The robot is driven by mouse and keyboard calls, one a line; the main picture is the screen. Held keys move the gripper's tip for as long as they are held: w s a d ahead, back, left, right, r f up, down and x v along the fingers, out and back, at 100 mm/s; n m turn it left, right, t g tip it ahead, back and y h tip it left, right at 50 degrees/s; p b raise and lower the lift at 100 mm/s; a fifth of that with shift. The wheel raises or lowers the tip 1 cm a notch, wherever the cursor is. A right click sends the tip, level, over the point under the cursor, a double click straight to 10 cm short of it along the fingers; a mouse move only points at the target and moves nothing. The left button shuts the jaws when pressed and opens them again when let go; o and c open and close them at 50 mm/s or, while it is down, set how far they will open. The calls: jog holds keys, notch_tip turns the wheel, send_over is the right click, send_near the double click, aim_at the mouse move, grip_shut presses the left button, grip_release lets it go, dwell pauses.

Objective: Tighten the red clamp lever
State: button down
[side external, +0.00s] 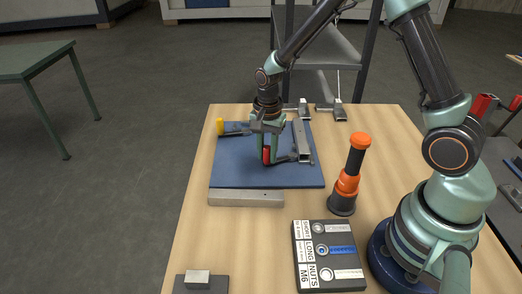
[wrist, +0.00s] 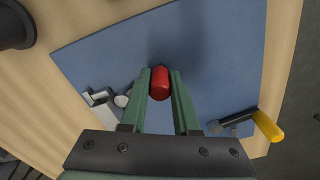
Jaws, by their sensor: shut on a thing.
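The red clamp lever handle (side external: 266,155) is near the middle of the blue mat (side external: 235,177), and its dark arm runs right toward a grey metal bar (side external: 301,141). My gripper (side external: 266,158) reaches down over it with one finger on each side. In the wrist view the red handle (wrist: 160,83) sits between the two green fingertips (wrist: 160,78). My gripper is shut on the handle. The fingers and handle hide part of the lever arm.
A yellow-handled clamp (side external: 220,126) is at the mat's back left. A light bar (side external: 246,199) lies along the front edge. An orange and black tool (side external: 349,175) stands right of the mat. A labelled fastener tray (side external: 328,257) is in front.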

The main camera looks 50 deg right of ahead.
jog(key=shift+w+d+m, duration=0.4)
jog(key=shift+w+m, duration=0.25)
jog(key=shift+m, duration=0.4)
jog(key=shift+w+d+m, duration=0.4)
jog(key=shift+w+m, duration=0.2)
jog(key=shift+m, duration=0.45)
jog(key=shift+d, duration=0.1)
jog(key=c, duration=0.6)
grip_release()
jog(key=shift+c, duration=0.2)
notch_tip(320, 180, up, 12)
